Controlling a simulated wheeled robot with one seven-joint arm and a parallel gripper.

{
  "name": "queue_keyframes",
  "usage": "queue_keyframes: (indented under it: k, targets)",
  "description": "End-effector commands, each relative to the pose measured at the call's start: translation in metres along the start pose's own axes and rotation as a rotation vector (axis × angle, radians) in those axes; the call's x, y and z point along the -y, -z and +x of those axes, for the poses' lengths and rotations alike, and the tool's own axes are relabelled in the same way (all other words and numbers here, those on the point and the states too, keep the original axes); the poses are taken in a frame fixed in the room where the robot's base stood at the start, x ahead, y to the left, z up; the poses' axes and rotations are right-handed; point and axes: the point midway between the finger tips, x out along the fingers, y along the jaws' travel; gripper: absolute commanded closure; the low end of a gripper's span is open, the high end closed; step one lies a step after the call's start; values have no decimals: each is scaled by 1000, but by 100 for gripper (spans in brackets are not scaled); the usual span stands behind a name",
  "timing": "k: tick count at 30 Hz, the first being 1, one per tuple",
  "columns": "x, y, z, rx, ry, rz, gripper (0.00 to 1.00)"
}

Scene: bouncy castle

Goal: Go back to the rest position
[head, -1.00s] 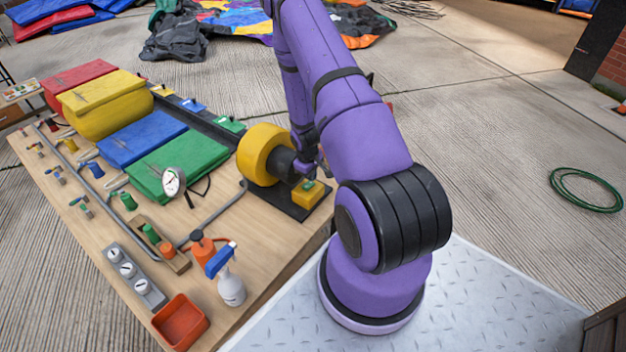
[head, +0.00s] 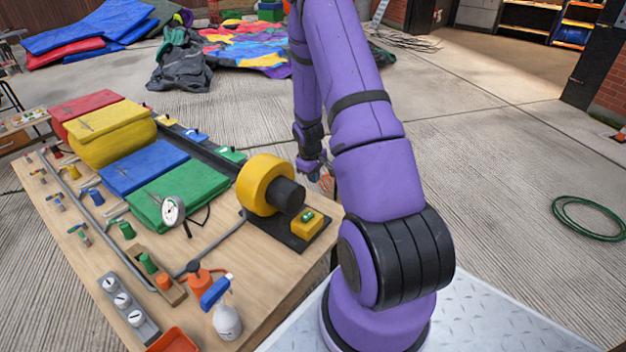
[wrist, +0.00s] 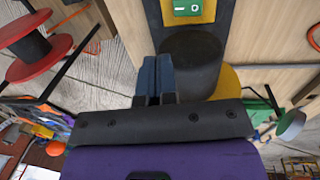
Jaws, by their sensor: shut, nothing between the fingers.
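My gripper (head: 318,172) hangs on the purple arm, beyond the right edge of the workbench (head: 75,222) in the head view. It is just right of the yellow blower (head: 259,184) and its black motor end (head: 289,195). In the wrist view, my gripper's fingers (wrist: 157,78) are together and empty, left of the motor end (wrist: 190,50). The yellow switch box (head: 307,223) with a green switch sits on the blower's black base, apart from the gripper. It also shows at the top of the wrist view (wrist: 190,12).
The bench carries folded bags, a pressure gauge (head: 172,211), valves, a spray bottle (head: 226,318) and a red tray (head: 175,341). A red spool (wrist: 26,48) shows in the wrist view. A green hose coil (head: 588,218) lies right on open concrete floor.

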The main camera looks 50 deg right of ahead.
Motion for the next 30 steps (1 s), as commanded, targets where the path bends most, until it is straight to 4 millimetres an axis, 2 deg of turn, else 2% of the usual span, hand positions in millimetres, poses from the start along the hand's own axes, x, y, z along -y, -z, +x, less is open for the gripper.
queue_keyframes:
  k: [13, 17, 20, 25, 30]
  targets:
    - [0, 0, 0, -1, 0, 0, 100]
    - [1, 4, -10, -7, -5, 2, 100]
    - [5, 12, -34, -24, -15, 7, 100]
    - [21, 26, -99, -62, -34, 27, 100]
    - [43, 31, -164, -102, -45, 47, 100]
